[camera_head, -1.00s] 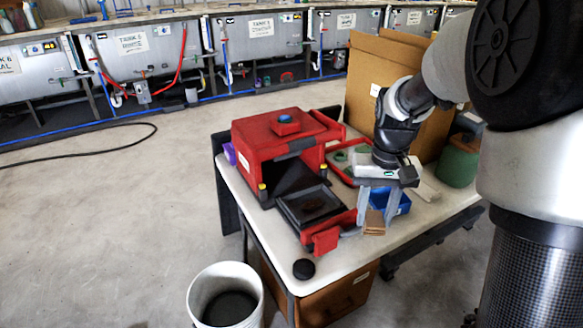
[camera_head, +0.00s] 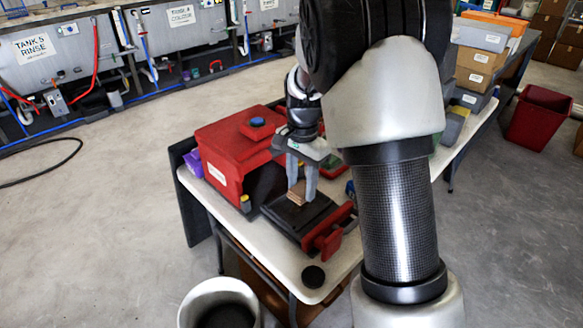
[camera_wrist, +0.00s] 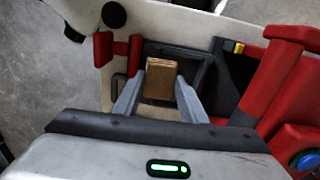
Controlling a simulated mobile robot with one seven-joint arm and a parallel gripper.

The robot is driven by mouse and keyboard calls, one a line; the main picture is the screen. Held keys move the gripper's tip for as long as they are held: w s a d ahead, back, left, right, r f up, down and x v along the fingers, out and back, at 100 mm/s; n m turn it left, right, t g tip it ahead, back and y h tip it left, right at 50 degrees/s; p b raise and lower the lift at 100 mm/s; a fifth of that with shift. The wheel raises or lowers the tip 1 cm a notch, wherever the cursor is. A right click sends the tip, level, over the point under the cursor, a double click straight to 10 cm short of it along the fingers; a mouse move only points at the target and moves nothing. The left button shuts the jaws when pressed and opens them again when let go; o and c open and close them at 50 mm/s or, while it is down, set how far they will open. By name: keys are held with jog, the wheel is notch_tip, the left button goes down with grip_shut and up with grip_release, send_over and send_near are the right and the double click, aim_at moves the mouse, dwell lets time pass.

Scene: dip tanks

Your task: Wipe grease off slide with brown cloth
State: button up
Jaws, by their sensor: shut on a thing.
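My gripper (camera_head: 301,186) is shut on the folded brown cloth (camera_head: 296,192), which also shows between the fingers in the wrist view (camera_wrist: 160,80). It holds the cloth over the black slide (camera_head: 299,216) that juts from the front of the red machine (camera_head: 225,150). In the wrist view the dark slide (camera_wrist: 197,60) lies beyond and around the cloth. I cannot tell whether the cloth touches the slide. The grease is not visible now; the cloth and fingers cover part of the slide.
A red handle block (camera_head: 328,243) is at the slide's front end. A black round knob (camera_head: 313,276) lies near the table edge. A white bucket (camera_head: 205,296) stands on the floor in front. My arm hides the table's right part. Grey bins (camera_head: 480,35) stand at the back right.

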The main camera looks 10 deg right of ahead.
jog(key=w+f+m, duration=0.3)
jog(key=m, duration=0.3)
jog(key=w+f+m, duration=0.2)
jog(key=f+m, duration=0.1)
jog(key=m, duration=0.4)
jog(key=w+f+m+b, duration=0.1)
jog(key=w+f+m, duration=0.2)
jog(key=m, duration=0.4)
jog(key=shift+w+f, duration=0.35)
jog(key=shift+f, duration=0.05)
